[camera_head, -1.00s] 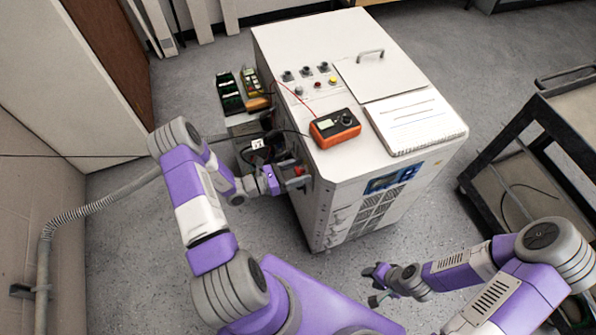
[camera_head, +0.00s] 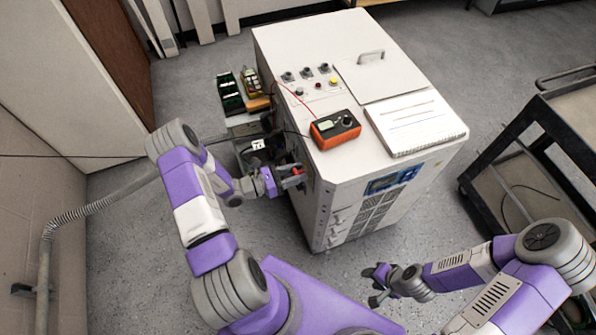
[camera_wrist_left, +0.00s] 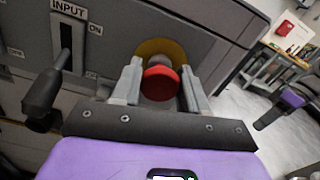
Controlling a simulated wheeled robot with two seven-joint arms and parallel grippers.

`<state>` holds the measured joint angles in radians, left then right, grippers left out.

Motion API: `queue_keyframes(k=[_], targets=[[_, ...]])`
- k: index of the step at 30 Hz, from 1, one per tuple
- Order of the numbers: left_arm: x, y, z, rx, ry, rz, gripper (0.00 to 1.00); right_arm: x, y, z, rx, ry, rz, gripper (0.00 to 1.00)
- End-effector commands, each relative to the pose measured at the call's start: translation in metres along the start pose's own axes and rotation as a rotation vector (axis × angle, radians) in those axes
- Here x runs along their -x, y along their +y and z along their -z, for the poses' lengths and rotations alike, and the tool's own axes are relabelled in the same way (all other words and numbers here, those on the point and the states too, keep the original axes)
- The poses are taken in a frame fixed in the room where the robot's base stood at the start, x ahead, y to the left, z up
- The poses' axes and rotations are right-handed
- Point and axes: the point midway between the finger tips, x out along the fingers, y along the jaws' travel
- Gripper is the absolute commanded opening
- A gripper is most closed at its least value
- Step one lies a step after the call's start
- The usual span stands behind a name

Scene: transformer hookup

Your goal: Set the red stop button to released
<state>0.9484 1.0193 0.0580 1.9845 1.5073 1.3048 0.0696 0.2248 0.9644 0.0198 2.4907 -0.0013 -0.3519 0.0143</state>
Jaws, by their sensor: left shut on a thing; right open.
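The red stop button (camera_wrist_left: 160,83) sits on a yellow round plate (camera_wrist_left: 165,50) on the side of the grey cabinet. It also shows in the head view (camera_head: 297,171), partly hidden by my gripper. My left gripper (camera_wrist_left: 160,82) has one finger on each side of the button and is shut on it. In the head view the left gripper (camera_head: 289,178) is at the cabinet's left side. My right gripper (camera_head: 376,285) is open and empty, low over the floor in front of the cabinet.
An orange meter (camera_head: 336,130) and papers (camera_head: 415,122) lie on the cabinet top (camera_head: 290,40). A dark cart (camera_head: 540,120) stands at the right.

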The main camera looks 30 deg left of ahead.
Motion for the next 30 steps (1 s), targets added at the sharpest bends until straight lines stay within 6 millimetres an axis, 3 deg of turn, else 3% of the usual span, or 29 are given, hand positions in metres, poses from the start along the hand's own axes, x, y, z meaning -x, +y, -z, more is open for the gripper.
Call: queue_keyframes(k=[4, 5, 9, 20, 30], targets=[[0.003, 0.001, 0.001, 0.002, 0.004, -0.004, 0.00, 0.000, 0.000, 0.000, 0.000, 0.000, 0.000, 0.43], [0.003, 0.001, 0.001, 0.002, 0.004, -0.004, 0.48, 0.000, 0.000, 0.000, 0.000, 0.000, 0.000, 0.43], [0.003, 0.001, 0.001, 0.002, 0.004, -0.004, 0.69, 0.000, 0.000, 0.000, 0.000, 0.000, 0.000, 0.43], [0.007, 0.001, 0.001, 0.001, 0.003, -0.005, 0.69, 0.001, 0.000, 0.000, 0.000, 0.000, 0.000, 0.43], [0.061, 0.001, 0.000, 0.001, 0.004, -0.006, 0.69, 0.007, -0.003, 0.000, 0.000, 0.000, 0.000, 0.43]])
